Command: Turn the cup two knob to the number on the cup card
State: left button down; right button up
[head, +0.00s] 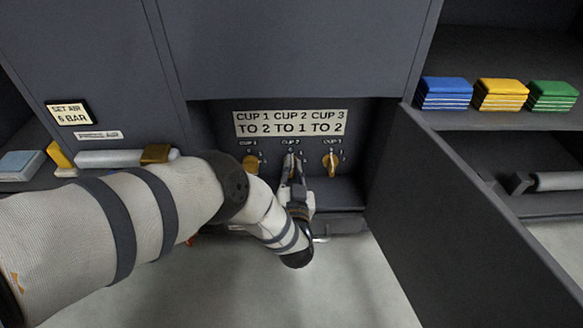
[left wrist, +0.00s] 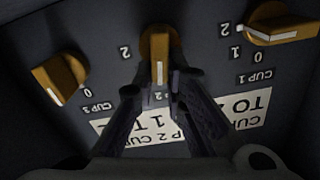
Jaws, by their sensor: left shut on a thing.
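The cup card (head: 290,123) above the knobs reads "CUP 1 CUP 2 CUP 3" over "TO 2 TO 1 TO 2", giving 1 for cup 2. My left gripper (head: 293,168) is at the middle knob and mostly hides it in the head view. In the left wrist view, which is upside down, the fingers (left wrist: 160,92) are shut on the orange cup two knob (left wrist: 158,52). Its white line points down the picture, towards the cup 2 label. A "2" shows left of the knob; the number at the line is hidden by the fingers. My right gripper is not in view.
The cup 1 knob (head: 251,164) and cup 3 knob (head: 332,163) stand close on either side. The knobs sit in a recess with an open door (head: 470,215) at right. Blue, yellow and green stacks (head: 500,95) lie on a right shelf.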

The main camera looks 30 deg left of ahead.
pick_arm(q)
jog(key=m, duration=0.4)
jog(key=m+b, duration=0.1)
jog(key=m, duration=0.1)
jog(key=shift+w+d+f, duration=0.15)
jog(key=shift+d+f, duration=0.15)
jog(key=shift+d, duration=0.1)
dwell(0.3)
jog(key=c, duration=1.6)
grip_release()
jog(key=shift+c, duration=0.2)
jog(key=v, duration=1.2)
